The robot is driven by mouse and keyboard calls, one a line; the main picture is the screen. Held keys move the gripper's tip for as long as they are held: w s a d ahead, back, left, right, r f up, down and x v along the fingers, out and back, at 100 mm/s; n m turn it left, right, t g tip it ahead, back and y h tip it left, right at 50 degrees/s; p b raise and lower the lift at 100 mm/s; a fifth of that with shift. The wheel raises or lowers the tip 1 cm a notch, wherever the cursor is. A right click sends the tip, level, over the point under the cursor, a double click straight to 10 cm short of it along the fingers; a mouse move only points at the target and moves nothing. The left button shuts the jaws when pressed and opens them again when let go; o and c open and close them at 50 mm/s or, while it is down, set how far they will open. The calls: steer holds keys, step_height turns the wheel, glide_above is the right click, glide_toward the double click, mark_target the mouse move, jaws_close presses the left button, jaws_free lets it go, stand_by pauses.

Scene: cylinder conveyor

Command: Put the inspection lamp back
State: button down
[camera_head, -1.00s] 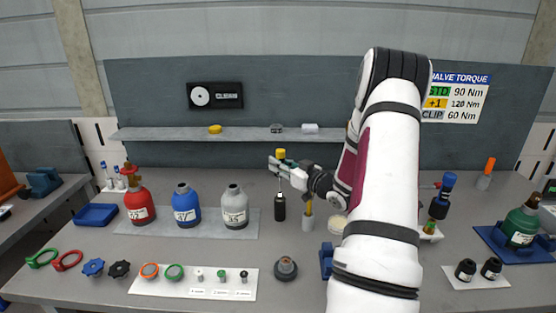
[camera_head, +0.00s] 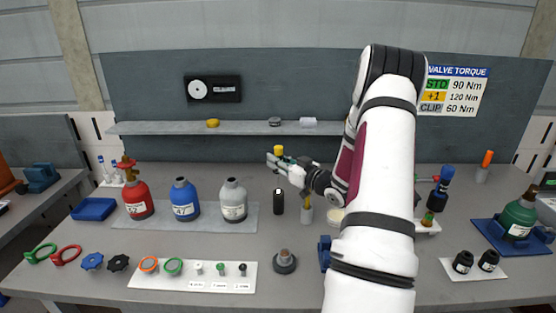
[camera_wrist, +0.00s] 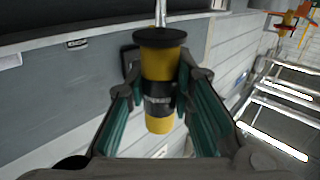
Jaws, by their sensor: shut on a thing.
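The inspection lamp appears to be the yellow cylinder (camera_wrist: 158,66) with a black band and wide black end disc in the wrist view. My gripper (camera_wrist: 160,78) is shut on it, with one green-padded finger on each side. In the head view the lamp's yellow end (camera_head: 279,150) shows just above my gripper (camera_head: 276,163), above the bench. A dark upright cylinder (camera_head: 278,204) stands below it on the bench. I cannot tell whether this is the lamp's holder. The lamp's lower part is mostly hidden by the gripper.
A grey cup with a yellow stick (camera_head: 306,214) stands just right of the dark cylinder. Grey (camera_head: 233,203), blue (camera_head: 185,203) and red (camera_head: 138,205) bottles stand to the left. A shelf (camera_head: 240,129) runs behind. Bench between dark cylinder and grey knob (camera_head: 284,262) is clear.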

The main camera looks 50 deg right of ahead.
steer(key=shift+f, duration=1)
steer(key=shift+r, duration=0.15)
steer(key=shift+r+p, duration=0.75)
steer(key=shift+r, duration=0.6)
steer(key=shift+f+b, duration=0.3)
steer(key=shift+f, duration=1.2)
steer(key=shift+r, duration=0.15)
